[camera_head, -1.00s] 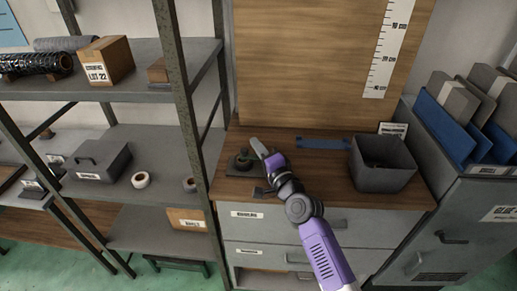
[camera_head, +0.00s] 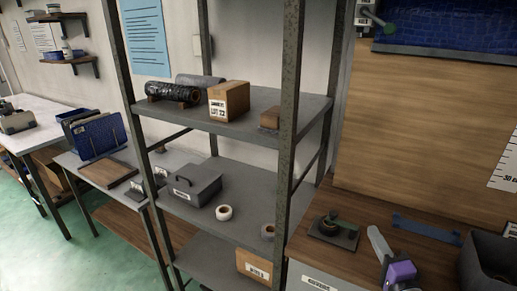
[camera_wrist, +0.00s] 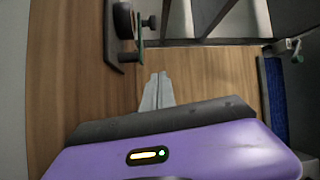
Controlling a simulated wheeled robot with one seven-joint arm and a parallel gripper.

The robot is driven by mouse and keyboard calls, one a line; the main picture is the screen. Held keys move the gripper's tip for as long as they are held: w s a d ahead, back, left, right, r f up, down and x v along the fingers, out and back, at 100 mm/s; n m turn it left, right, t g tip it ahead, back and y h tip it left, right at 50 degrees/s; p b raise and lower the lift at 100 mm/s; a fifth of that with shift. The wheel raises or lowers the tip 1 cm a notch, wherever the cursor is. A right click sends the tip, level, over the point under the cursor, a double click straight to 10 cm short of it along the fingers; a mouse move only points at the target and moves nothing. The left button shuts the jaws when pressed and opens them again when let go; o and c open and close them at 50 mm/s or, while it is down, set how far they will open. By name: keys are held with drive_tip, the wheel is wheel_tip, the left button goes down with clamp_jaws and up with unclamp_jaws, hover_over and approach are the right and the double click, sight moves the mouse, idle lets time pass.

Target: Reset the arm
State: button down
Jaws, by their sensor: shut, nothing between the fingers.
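My gripper (camera_head: 374,234) is at the lower right of the head view, with its grey fingers together and empty. Its purple wrist housing (camera_head: 400,272) is cut by the bottom edge, and most of the arm is out of view. In the wrist view, the closed fingers (camera_wrist: 158,78) point up over a brown wooden surface. A dark round device on a flat base (camera_head: 335,230) sits on the wooden counter, left of my gripper in the head view and apart from it. It seems to show at the top of the wrist view (camera_wrist: 122,30).
A metal shelf unit (camera_head: 225,125) holds a box labelled LOT 22 (camera_head: 229,100), a dark roll (camera_head: 172,94), a grey case (camera_head: 194,184) and tape rolls (camera_head: 224,212). A dark bin (camera_head: 490,262) stands right of my gripper. A blue strip (camera_head: 425,228) lies behind it.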

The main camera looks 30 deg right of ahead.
drive_tip(key=shift+s+d+r+n+h, duration=0.1)
drive_tip(key=shift+s+r+n+h, duration=0.2)
drive_tip(key=shift+r+n, duration=0.3)
drive_tip(key=shift+s+r+n+h, duration=0.3)
drive_tip(key=shift+r+n, duration=0.2)
drive_tip(key=shift+n, duration=0.1)
drive_tip(key=shift+s+a+f+n, duration=0.1)
drive_tip(key=shift+s+a+n, duration=0.65)
drive_tip(key=shift+n, duration=0.15)
drive_tip(key=s+a+f+n+g+y, duration=0.1)
drive_tip(key=s+a+n+y, duration=0.3)
drive_tip(key=s+a+n, duration=0.4)
drive_tip(key=s+a+f+n+g+y, duration=0.1)
drive_tip(key=s+a+f+n+y, duration=0.3)
drive_tip(key=s+a, duration=1.2)
drive_tip(key=a+n, duration=0.1)
drive_tip(key=n, duration=0.3)
drive_tip(key=shift+a+f+g+y, duration=0.25)
drive_tip(key=shift+a+g+y, duration=0.05)
drive_tip(key=shift+a, duration=0.1)
drive_tip(key=shift+s, duration=0.1)
